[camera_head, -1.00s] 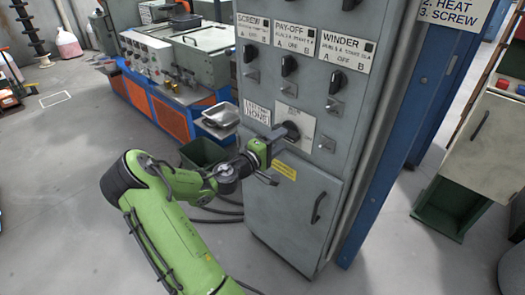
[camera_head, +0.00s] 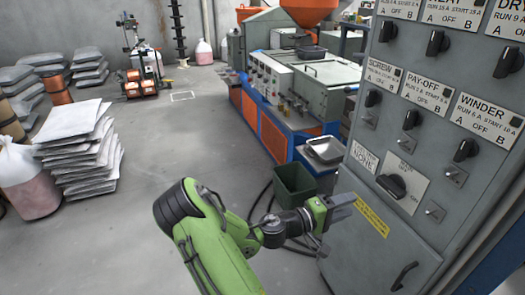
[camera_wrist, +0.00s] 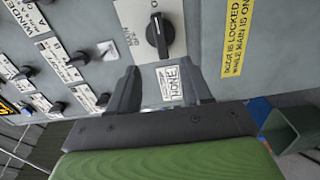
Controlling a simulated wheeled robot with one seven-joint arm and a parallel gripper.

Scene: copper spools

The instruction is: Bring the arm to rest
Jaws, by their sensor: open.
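My green arm (camera_head: 205,235) reaches from the bottom of the head view toward a grey control cabinet. My gripper (camera_head: 345,203) is in front of the cabinet, left of and a little below the large black main switch (camera_head: 393,186). In the wrist view my gripper (camera_wrist: 160,82) has its two dark fingers apart with nothing held between them. The main switch (camera_wrist: 157,36) shows there beyond the fingertips, apart from them. A small white label lies behind the gap between the fingers.
The cabinet (camera_head: 345,250) with several knobs stands close on the right. A dark green bin (camera_head: 294,187) and a metal tray (camera_head: 326,150) are just beyond my gripper. Stacked white sacks (camera_head: 80,150) stand at left. The floor between is clear.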

